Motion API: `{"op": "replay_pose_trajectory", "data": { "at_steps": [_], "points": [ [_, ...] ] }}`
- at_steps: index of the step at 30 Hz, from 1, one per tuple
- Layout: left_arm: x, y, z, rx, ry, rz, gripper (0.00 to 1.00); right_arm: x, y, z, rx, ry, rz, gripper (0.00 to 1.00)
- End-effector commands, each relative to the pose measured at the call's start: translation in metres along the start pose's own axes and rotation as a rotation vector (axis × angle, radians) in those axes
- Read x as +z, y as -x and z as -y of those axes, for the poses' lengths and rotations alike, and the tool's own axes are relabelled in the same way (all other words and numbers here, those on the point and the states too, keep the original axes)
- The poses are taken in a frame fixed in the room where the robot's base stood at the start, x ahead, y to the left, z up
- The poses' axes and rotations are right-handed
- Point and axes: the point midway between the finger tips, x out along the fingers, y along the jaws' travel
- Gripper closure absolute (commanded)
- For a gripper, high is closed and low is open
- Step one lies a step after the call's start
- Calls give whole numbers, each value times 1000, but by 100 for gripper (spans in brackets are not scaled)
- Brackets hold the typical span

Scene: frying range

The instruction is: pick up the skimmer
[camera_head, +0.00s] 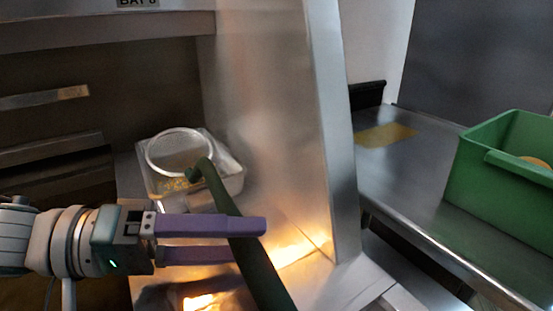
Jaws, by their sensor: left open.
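The skimmer has a round wire-mesh head (180,152) resting over a clear container and a long dark green handle (262,275) that slants down toward the bottom of the view. My left gripper (251,241) comes in from the left with two purple fingers. It is open, with the handle crossing between the fingers near their tips. The upper finger covers a short part of the handle, and the handle passes in front of the lower finger's tip. I cannot tell whether either finger touches it. My right gripper is out of view.
The clear container (236,183) holds yellowish bits. A tall steel panel (325,130) stands right of the handle. A green crate (500,190) sits on the steel counter (400,175) at right, beside a yellow patch. Bright glowing light shows low near the handle.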

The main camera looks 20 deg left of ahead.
Motion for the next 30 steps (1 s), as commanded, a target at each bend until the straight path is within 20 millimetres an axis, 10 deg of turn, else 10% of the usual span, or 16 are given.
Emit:
{"op": "replay_pose_trajectory", "data": {
  "at_steps": [17,30],
  "points": [
    [3,-49,2,0,-1,0,32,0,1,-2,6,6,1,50],
    [3,-49,2,0,-1,0,80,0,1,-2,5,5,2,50]
  ]
}}
